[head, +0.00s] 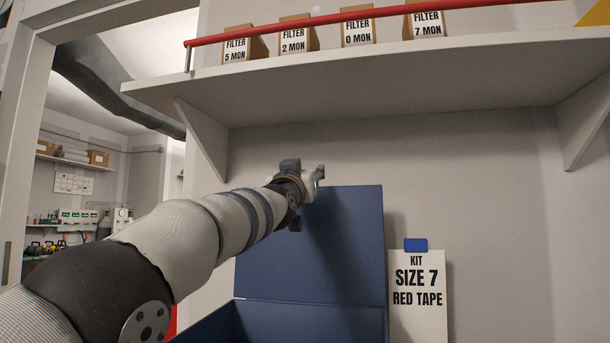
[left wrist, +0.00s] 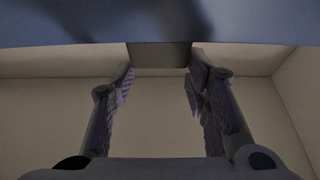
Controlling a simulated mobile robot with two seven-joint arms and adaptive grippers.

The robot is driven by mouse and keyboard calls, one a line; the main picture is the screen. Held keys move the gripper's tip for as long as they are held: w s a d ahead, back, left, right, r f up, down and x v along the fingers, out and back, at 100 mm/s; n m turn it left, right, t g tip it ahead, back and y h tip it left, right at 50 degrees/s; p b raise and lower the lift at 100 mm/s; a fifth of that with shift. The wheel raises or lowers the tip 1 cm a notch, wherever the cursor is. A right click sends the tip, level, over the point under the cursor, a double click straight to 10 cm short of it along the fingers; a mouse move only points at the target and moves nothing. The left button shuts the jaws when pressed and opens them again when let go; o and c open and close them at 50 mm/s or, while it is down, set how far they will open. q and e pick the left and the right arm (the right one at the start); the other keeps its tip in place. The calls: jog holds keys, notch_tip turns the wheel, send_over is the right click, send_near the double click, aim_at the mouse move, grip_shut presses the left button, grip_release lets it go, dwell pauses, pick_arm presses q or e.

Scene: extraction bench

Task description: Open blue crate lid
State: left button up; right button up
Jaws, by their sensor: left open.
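The blue crate (head: 290,320) is at the bottom of the head view, its near part cut off by the frame. Its blue lid (head: 345,240) stands raised, roughly upright, at the back of the crate in front of the wall. My left gripper (head: 318,176) is at the lid's upper left edge. In the left wrist view its two fingers (left wrist: 160,78) are apart, with the blue lid (left wrist: 60,25) across the top. A dark grey tab (left wrist: 160,54) at the lid's edge shows between the fingertips; contact cannot be told. My right gripper is not in view.
A white shelf (head: 350,85) with a red rail (head: 300,29) and several labelled filter boxes (head: 358,31) hangs above my left arm. A card reading "KIT SIZE 7 RED TAPE" (head: 418,310) is right of the lid. An opening to another room is at left.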

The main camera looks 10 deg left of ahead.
pick_arm(q)
jog(key=o, duration=0.3)
jog(key=shift+s+r, duration=0.15)
jog(key=shift+r, duration=0.2)
jog(key=shift+f, duration=0.3)
jog(key=v, duration=1.2)
